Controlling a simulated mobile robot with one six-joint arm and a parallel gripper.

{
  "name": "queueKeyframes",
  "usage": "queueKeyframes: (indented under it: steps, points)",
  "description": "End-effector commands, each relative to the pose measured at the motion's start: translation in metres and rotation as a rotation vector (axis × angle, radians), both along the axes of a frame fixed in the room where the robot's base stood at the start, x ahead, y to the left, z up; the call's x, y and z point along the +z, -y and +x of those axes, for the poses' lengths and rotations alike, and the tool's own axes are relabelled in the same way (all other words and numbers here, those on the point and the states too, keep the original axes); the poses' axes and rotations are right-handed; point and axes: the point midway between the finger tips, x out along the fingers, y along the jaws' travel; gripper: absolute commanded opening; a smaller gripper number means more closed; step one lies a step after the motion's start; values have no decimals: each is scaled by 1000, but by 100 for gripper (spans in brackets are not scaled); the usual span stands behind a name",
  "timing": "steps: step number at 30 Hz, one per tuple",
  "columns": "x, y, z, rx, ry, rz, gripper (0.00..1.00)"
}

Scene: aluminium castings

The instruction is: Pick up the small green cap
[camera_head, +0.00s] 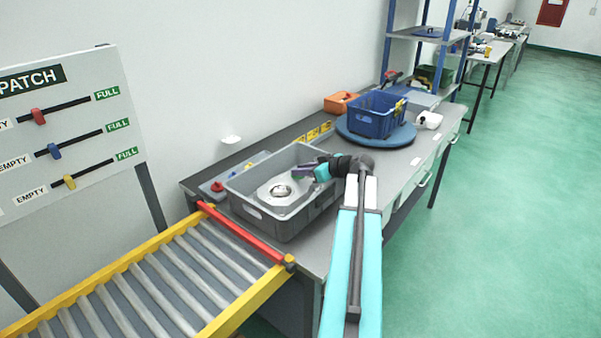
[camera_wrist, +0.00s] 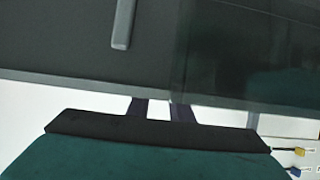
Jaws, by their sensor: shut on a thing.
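My gripper (camera_head: 303,171) is over the far right part of a grey crate (camera_head: 240,207), with its dark purple fingers pointing left into it. In the wrist view the two fingers (camera_wrist: 164,108) stand a little apart and run up to a grey rim, where their tips are hard to see. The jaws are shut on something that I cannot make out. I cannot clearly pick out the small green cap in either view. A pale grey casting (camera_head: 288,196) with a shiny round part lies in the crate, left of and below my gripper.
A roller conveyor (camera_head: 160,291) with a red bar (camera_head: 240,233) at its end stands in front of the crate. Behind are a blue bin (camera_head: 374,116) on a round blue turntable (camera_head: 347,135) and an orange bin (camera_head: 338,103). Green floor on the right is clear.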

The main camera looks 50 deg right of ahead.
Motion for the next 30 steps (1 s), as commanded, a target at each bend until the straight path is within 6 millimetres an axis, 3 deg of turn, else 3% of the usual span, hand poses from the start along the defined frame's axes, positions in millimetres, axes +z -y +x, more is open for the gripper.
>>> queueKeyframes:
  steps: [8, 22, 30]
  points:
    - [16, 0, 0, 0, 1, -1, 0]
    - [73, 1, 0, 0, 2, -2, 0]
    - [95, 1, 0, 0, 1, -1, 0]
